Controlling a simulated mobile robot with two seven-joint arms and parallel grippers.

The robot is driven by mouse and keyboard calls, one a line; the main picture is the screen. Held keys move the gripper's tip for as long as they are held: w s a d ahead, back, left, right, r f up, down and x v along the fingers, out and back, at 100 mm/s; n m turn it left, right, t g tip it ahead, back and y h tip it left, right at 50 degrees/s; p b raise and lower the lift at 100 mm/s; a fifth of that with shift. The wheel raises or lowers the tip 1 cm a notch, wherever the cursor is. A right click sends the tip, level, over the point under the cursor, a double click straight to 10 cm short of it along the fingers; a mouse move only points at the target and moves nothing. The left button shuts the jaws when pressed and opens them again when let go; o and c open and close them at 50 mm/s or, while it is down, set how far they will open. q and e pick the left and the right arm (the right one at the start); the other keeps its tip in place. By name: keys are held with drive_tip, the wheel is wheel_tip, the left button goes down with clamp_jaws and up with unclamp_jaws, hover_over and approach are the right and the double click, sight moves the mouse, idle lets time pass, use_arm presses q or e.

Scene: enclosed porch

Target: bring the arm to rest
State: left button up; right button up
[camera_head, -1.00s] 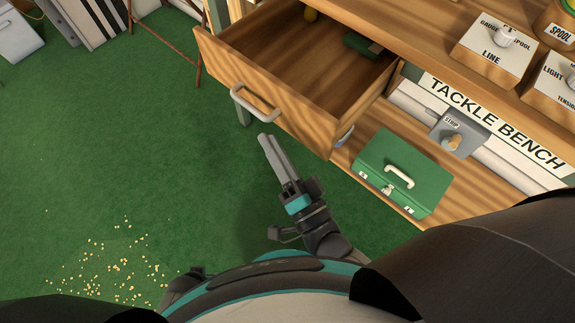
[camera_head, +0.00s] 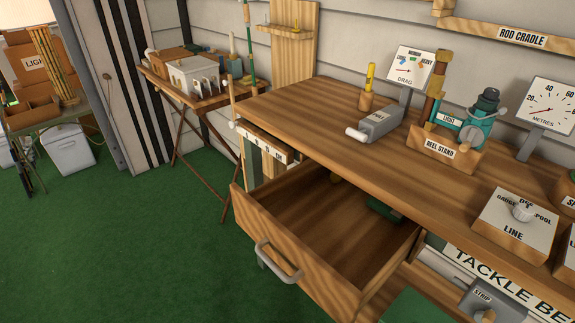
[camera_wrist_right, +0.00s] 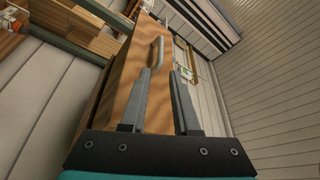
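My right gripper (camera_wrist_right: 164,72) shows in the right wrist view. Its two grey fingers are apart and nothing sits between them. Beyond the fingertips is the wooden drawer front (camera_wrist_right: 130,90) with its pale handle (camera_wrist_right: 155,52); the gripper looks apart from it. In the head view the drawer (camera_head: 285,250) stands pulled out of the bench, with its handle (camera_head: 278,262) on the front. Neither gripper is in the head view now, and my left gripper shows in no current view.
The wooden bench top (camera_head: 330,125) carries a reel stand (camera_head: 445,148), a grey device (camera_head: 378,125) and a line box (camera_head: 515,222). A green box (camera_head: 412,307) lies below, at the bottom edge. A side table (camera_head: 185,95) stands at the back. Green floor (camera_head: 120,240) at left is clear.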

drive_tip(key=d+f+n+g+h+p, duration=0.1)
drive_tip(key=d+f+n+g+h, duration=0.2)
drive_tip(key=f, duration=0.8)
drive_tip(key=d+f+n+g, duration=0.4)
drive_tip(key=f+g, duration=0.1)
drive_tip(key=f, duration=0.7)
use_arm(q)
drive_tip(key=s, duration=0.1)
drive_tip(key=s+a, duration=0.1)
drive_tip(key=s+p, duration=0.1)
drive_tip(key=shift+s+a+r, duration=0.1)
drive_tip(key=shift+a, duration=0.25)
use_arm(e)
drive_tip(key=s+d+f+n+g+h, duration=0.3)
drive_tip(key=s+d+f+g+h, duration=0.1)
drive_tip(key=s+d+f+g, duration=0.5)
drive_tip(key=s+d+f, duration=0.2)
drive_tip(key=s+f, duration=0.2)
drive_tip(key=s, duration=0.2)
drive_tip(key=shift+s+d+h, duration=0.3)
